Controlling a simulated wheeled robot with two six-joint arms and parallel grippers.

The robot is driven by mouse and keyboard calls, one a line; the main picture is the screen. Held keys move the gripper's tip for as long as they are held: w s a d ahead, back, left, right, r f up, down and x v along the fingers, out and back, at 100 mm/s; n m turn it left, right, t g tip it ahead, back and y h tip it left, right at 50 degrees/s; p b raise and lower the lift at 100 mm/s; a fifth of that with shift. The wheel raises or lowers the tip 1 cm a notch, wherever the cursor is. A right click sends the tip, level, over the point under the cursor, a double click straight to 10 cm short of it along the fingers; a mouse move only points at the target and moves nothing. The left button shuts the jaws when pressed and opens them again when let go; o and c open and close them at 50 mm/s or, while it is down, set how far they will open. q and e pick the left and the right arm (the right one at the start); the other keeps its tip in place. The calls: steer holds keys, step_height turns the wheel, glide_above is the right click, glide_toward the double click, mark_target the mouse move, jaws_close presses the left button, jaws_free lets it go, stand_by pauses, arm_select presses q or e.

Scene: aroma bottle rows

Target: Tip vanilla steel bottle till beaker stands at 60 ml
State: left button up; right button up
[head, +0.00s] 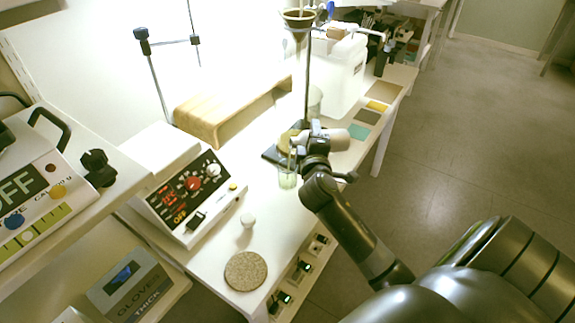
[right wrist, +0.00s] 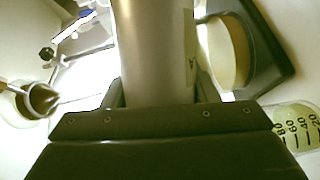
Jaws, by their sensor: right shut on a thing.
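The steel bottle (head: 335,139) lies nearly level in my right gripper (head: 312,148), in the head view. It also fills the upper middle of the right wrist view (right wrist: 155,50), with the jaws shut around it. The lettering on it is almost all turned away. The clear beaker (head: 288,178) stands on the bench below and left of the gripper, with pale green liquid in it. Its marks from 20 to 80 show in the right wrist view (right wrist: 296,124). I cannot read the level exactly, and no stream is clear. My left gripper is out of view.
A stand with a dark base (head: 271,155) and a funnel (head: 299,18) rises behind the gripper. A control box (head: 188,197), a white knob-like piece (head: 247,220) and a cork mat (head: 246,271) are nearer. A white canister (head: 340,72) stands farther back.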

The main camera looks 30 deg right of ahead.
steer(key=shift+f, duration=0.25)
stand_by(1.1)
steer(key=shift+d+m+p, duration=0.15)
steer(key=shift+m+p, duration=0.15)
steer(key=shift+p, duration=0.2)
steer(key=shift+s+d+f+m+y+p, duration=0.15)
steer(key=shift+f+m+y+p, duration=0.15)
steer(key=shift+m, duration=0.5)
steer(key=shift+a+m+g+y+p, duration=0.25)
steer(key=shift+m+y+p, duration=0.25)
steer(key=shift+m+p, duration=0.4)
steer(key=m, duration=0.1)
steer(key=m+y, duration=0.1)
steer(key=shift+w+a+f+m+p, duration=0.2)
steer(key=shift+f+m+p, duration=0.1)
steer(key=shift+f+p, duration=0.05)
steer(key=shift+f, duration=0.1)
